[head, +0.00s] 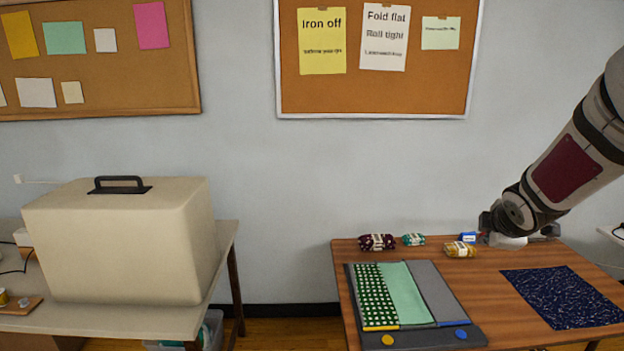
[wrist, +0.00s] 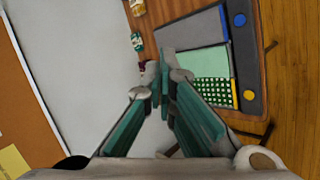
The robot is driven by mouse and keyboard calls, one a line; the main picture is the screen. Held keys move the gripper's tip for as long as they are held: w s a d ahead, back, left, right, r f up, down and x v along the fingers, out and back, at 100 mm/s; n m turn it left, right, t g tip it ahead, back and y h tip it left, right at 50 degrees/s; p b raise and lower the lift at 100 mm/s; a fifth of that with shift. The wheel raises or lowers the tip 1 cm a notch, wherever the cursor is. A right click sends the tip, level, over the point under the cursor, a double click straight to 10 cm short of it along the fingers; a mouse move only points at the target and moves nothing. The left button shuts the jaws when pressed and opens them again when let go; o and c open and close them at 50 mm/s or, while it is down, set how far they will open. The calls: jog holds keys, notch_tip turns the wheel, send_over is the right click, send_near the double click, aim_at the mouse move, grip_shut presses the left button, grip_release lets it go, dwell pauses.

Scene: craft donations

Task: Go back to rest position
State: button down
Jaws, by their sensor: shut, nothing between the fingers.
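My arm comes in from the right in the head view. My gripper (wrist: 163,85) is shut with nothing between its fingers, seen best in the wrist view. In the head view my gripper (head: 519,238) hangs at the back right of the wooden table (head: 495,287), near a small blue item (head: 468,237). The fingertips hide part of what lies behind them in the wrist view. I cannot tell whether the gripper touches anything.
A grey mat (head: 440,287) holds green dotted and mint fabric strips. Rolled fabric bundles, one dark red (head: 377,242), one teal (head: 413,239) and one yellow (head: 460,249), sit behind it. Navy fabric (head: 562,297) lies right. A beige case (head: 125,240) stands on the left table.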

jog(key=s+a+r+m+g+y, duration=0.1)
jog(key=s+a+r+m, duration=0.35)
jog(key=s, duration=0.35)
jog(key=s+a+r+m, duration=0.3)
jog(key=s+a+m, duration=0.1)
jog(key=s+a, duration=0.25)
jog(key=s+a+m+g+y, duration=0.1)
jog(key=s+a, duration=0.3)
jog(key=s, duration=0.5)
jog(key=s+a+f+m+g+y, duration=0.1)
jog(key=s+a+m, duration=0.3)
jog(key=s, duration=0.4)
jog(key=shift+s+a+y, duration=0.3)
jog(key=shift+s+a, duration=0.05)
jog(key=shift+s, duration=0.05)
